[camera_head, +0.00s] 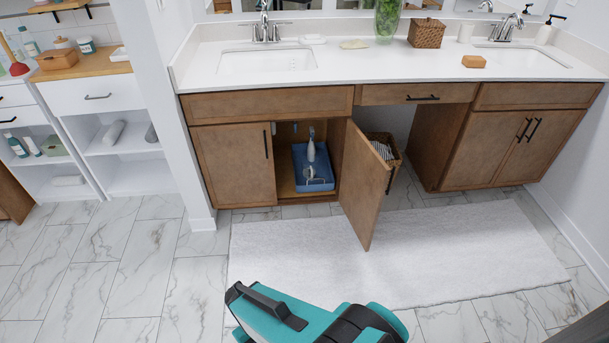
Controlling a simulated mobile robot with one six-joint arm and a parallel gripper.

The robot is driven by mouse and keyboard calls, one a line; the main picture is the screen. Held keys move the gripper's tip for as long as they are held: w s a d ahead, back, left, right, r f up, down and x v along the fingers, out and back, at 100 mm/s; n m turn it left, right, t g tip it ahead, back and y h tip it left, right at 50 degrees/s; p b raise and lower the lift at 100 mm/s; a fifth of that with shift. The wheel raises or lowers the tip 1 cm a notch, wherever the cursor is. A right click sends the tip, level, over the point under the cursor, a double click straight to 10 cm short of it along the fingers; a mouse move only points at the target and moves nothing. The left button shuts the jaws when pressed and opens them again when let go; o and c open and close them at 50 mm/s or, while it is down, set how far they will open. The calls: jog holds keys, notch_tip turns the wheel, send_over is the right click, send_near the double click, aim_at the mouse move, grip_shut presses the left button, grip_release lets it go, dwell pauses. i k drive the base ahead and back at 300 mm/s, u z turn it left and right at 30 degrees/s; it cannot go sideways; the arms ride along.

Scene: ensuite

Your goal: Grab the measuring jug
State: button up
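A small clear or grey item (309,174), which looks like the measuring jug, is inside the open sink cabinet (289,190). It sits in or on a blue tray (322,185) on the cabinet floor; its handle and exact outline are too small to make out. A slim white bottle (311,150) stands right behind it. My teal and black arm shows at the bottom of the view, well short of the cabinet. I cannot make out my gripper's fingers.
The cabinet's right door (361,185) stands open into the room; the left door (233,165) is shut. A wicker basket (385,150) with towels is right of the open door. A white rug (420,255) covers the floor in front. The marble floor at left is clear.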

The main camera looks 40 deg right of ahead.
aim_at(310, 162)
jog(key=z, duration=0.1)
jog(key=i, duration=0.95)
jog(key=u, duration=0.05)
